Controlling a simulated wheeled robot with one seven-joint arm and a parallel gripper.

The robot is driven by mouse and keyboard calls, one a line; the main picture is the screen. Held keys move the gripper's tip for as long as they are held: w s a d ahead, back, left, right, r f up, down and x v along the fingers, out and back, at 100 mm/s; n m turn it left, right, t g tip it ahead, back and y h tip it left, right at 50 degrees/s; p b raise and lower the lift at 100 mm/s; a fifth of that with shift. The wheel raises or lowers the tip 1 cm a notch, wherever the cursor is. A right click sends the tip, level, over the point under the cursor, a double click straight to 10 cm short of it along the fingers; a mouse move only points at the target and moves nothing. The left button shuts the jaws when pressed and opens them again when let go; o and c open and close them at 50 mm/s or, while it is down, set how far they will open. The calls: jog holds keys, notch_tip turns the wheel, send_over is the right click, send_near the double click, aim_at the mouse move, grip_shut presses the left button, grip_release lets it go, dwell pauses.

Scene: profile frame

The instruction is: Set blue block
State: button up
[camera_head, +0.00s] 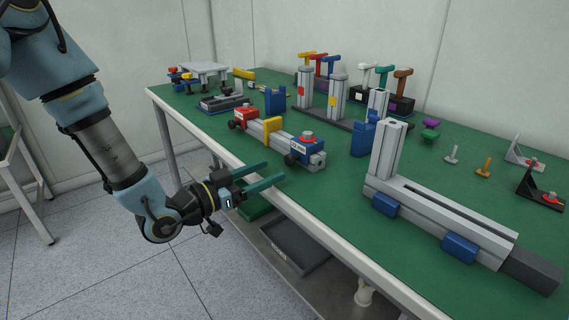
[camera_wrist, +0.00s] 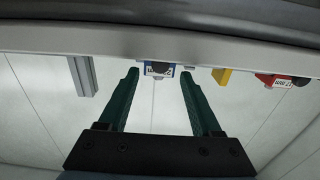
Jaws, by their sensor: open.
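Several blue blocks show in the head view. One blue block (camera_head: 275,99) stands upright towards the back of the green table. Another upright blue block (camera_head: 363,139) stands beside the vertical grey profile. Two more, a left blue block (camera_head: 385,204) and a right blue block (camera_head: 460,248), sit against the front side of the long grey profile (camera_head: 440,213). Which one the task means I cannot tell. My gripper (camera_head: 275,172) is open and empty, with green fingers, by the table's front edge and apart from all blocks. In the wrist view its fingers (camera_wrist: 158,76) are spread.
A small profile with a blue labelled clamp (camera_head: 298,152), a yellow block (camera_head: 272,131) and a red clamp (camera_head: 245,117) lies near the front edge. T-handled tools (camera_head: 372,76) stand at the back. A dark tray (camera_head: 293,247) is below the table.

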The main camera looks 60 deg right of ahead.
aim_at(287, 163)
jog(key=x, duration=0.5)
jog(key=shift+d+p, duration=0.35)
jog(key=shift+c, duration=0.3)
grip_shut()
dwell(0.9)
